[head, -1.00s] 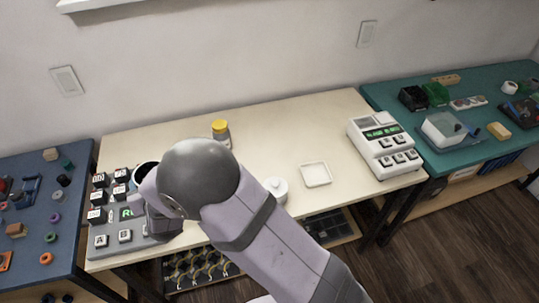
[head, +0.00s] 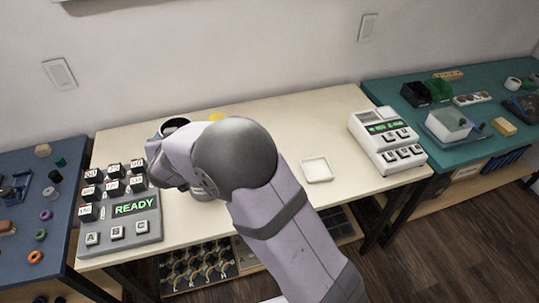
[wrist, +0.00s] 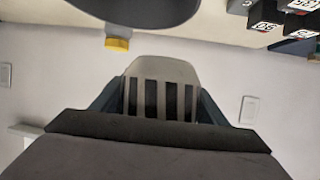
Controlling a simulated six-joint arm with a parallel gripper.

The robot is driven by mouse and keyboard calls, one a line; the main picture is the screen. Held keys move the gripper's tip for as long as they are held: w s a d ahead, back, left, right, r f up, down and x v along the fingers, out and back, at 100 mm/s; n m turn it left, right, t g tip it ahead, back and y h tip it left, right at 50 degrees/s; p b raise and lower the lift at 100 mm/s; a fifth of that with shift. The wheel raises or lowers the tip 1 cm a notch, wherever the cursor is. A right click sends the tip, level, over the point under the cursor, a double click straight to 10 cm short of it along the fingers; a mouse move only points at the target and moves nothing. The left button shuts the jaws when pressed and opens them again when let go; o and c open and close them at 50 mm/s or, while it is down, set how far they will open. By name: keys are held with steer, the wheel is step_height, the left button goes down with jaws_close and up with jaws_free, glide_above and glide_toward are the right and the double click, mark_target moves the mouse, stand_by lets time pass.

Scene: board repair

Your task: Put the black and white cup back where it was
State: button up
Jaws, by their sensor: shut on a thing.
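The cup (head: 175,125) shows in the head view behind my wrist, at the back left of the pale table. Its dark inside and part of its light rim show; the rest is hidden by my arm. My gripper (wrist: 160,72) is shut on it. In the wrist view a large dark rounded shape, which looks like the cup, is cut off by the top edge just beyond the gripper's striped end. The cup looks roughly upright. I cannot tell whether its base touches the table.
A grey button panel (head: 120,220) reading READY, with several dark blocks behind it, stands left of my gripper. A yellow-lidded jar (wrist: 117,43) is close by, mostly hidden in the head view. A white square dish (head: 317,170) and a keypad machine (head: 387,140) stand right; tabletop between is clear.

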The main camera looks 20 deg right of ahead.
steer(key=w+d+m+g+h+b, duration=0.1)
steer(key=w+d+m+h+b, duration=0.2)
steer(key=d, duration=0.7)
steer(key=w+d+f+m+g+h+b, duration=0.15)
steer(key=d+b, duration=0.35)
steer(key=d, duration=0.5)
steer(key=w+d+m+g+h+b, duration=0.15)
steer(key=d+m+h+b, duration=0.25)
steer(key=d, duration=0.6)
steer(key=shift+n, duration=0.25)
steer(key=shift+s+f+b, duration=0.15)
steer(key=shift+f+b, duration=0.45)
steer(key=shift+f, duration=3)
steer(key=shift+s+f+b, duration=0.15)
steer(key=shift+f+b, duration=0.4)
steer(key=shift+f, duration=3.05)
steer(key=shift+f, duration=0.15)
steer(key=o, duration=1.3)
steer(key=shift+o, duration=0.5)
